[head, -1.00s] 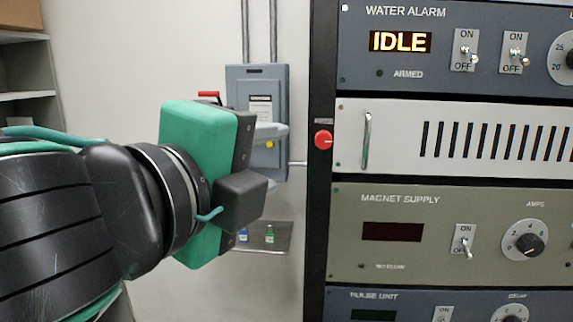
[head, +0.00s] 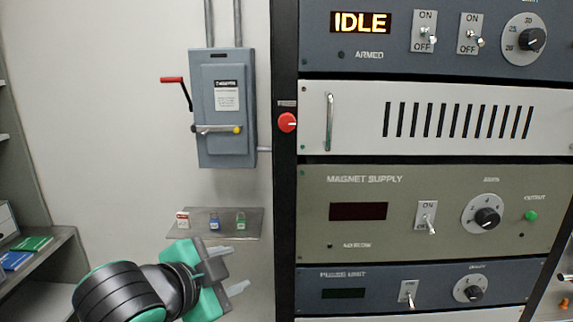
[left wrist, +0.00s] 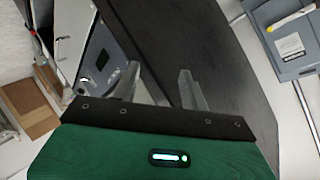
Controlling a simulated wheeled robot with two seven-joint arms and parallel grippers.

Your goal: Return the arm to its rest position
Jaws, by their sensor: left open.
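My left gripper (head: 240,270) is low in the head view, in front of the wall and below a small shelf with padlocks. Its two pale fingers are spread apart with nothing between them. It touches nothing that I can see. In the left wrist view its fingers (left wrist: 168,88) point toward the dark side of the rack. My right gripper is not in view.
An equipment rack (head: 285,210) with several panels fills the right side. A grey switch box (head: 224,140) with a red lever hangs on the wall. The small shelf (head: 250,228) holds padlocks. Shelving (head: 45,262) stands at the left.

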